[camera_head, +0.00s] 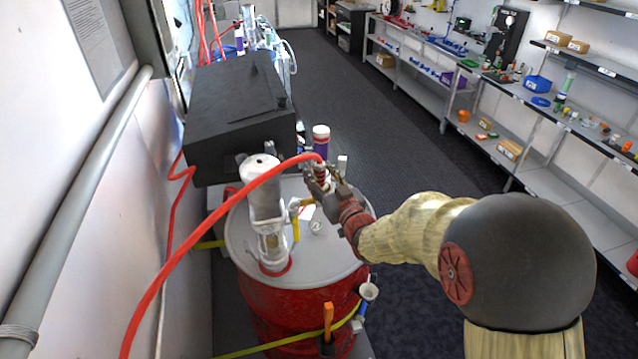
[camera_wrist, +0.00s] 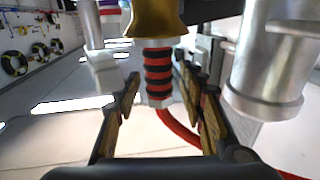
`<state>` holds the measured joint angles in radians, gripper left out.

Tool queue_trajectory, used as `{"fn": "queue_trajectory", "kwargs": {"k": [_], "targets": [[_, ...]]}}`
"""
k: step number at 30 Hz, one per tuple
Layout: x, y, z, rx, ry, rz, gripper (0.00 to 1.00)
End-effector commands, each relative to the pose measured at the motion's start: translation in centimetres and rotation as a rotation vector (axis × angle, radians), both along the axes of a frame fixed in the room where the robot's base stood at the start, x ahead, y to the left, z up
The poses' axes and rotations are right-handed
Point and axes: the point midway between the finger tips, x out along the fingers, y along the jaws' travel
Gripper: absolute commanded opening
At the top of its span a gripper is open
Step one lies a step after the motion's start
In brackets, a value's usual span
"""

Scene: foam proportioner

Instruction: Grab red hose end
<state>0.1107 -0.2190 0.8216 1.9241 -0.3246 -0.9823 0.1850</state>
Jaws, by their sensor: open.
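The red hose end (camera_wrist: 158,72), a grip banded in red and black, hangs upright below a brass fitting (camera_wrist: 155,20) in the wrist view. In the head view the hose end (camera_head: 319,170) is partly covered by my fingers. The red hose (camera_head: 215,212) arcs from there to the lower left; in the wrist view it curves off to the lower right. My gripper (camera_wrist: 158,80) is open, with one finger on each side of the hose end and gaps visible. In the head view my gripper (camera_head: 326,184) is above the drum top.
A red drum (camera_head: 285,310) with a grey lid stands below. A clear-and-white cylinder (camera_head: 265,205) rises left of my gripper, and a black box (camera_head: 238,110) is behind it. Shelves (camera_head: 540,120) line the right wall. The aisle floor between is clear.

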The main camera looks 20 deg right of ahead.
Motion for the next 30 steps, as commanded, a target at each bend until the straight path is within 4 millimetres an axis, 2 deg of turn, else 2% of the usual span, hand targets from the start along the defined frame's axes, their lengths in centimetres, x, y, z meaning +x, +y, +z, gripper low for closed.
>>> {"fn": "queue_trajectory", "kwargs": {"k": [13,21,30], "targets": [[4.7,0.7,-0.8,0.000,0.002,0.000,0.40],[5.0,0.7,-0.8,0.000,0.001,-0.001,0.40],[5.0,0.7,-0.8,0.000,0.001,-0.001,0.24]]}}
